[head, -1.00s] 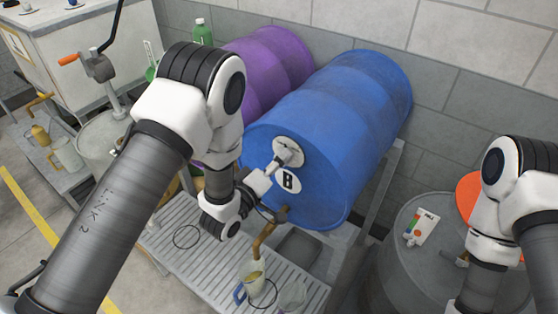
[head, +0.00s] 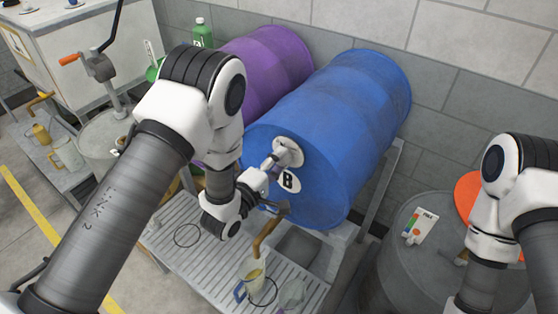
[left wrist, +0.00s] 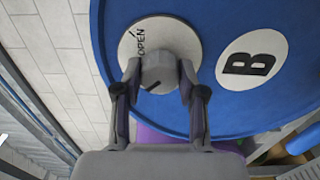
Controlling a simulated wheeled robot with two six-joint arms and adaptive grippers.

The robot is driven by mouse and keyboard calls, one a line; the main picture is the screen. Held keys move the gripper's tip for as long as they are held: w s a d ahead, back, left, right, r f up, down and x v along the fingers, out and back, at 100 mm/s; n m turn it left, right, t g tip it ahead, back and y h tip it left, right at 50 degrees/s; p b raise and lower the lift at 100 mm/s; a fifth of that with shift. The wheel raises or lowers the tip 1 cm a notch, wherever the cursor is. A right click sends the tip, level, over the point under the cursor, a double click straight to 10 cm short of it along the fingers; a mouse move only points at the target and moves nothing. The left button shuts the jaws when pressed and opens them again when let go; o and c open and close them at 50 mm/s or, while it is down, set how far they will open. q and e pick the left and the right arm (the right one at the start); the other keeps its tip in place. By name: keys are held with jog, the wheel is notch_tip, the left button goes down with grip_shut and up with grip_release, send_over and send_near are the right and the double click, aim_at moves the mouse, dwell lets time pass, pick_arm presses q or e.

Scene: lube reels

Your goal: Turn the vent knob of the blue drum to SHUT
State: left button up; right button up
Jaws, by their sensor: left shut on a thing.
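The blue drum (head: 345,120) lies on its side on a stand, with a round white B label (head: 288,181) on its end. Its grey vent knob (left wrist: 158,70) sits on a pale round plate (left wrist: 183,38). The word OPEN shows on the plate left of the knob in the left wrist view; no SHUT mark is visible. A dark line on the knob's face points down-left in that view. My left gripper (left wrist: 158,84) is shut on the knob, one finger each side; it also shows in the head view (head: 277,159). My right gripper is not in view.
A purple drum (head: 270,55) lies beside the blue one. Below, a brass tap (head: 266,234) hangs over a jug (head: 252,272) on the slatted grey tray (head: 205,255). A grey upright drum (head: 400,265) with a small card (head: 421,227) stands at right.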

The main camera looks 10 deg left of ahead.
pick_arm(q)
jog(key=o, duration=1.1)
jog(key=shift+o, duration=0.2)
jog(key=v, duration=0.7)
jog(key=shift+s+a, duration=0.15)
jog(key=shift+s, duration=0.05)
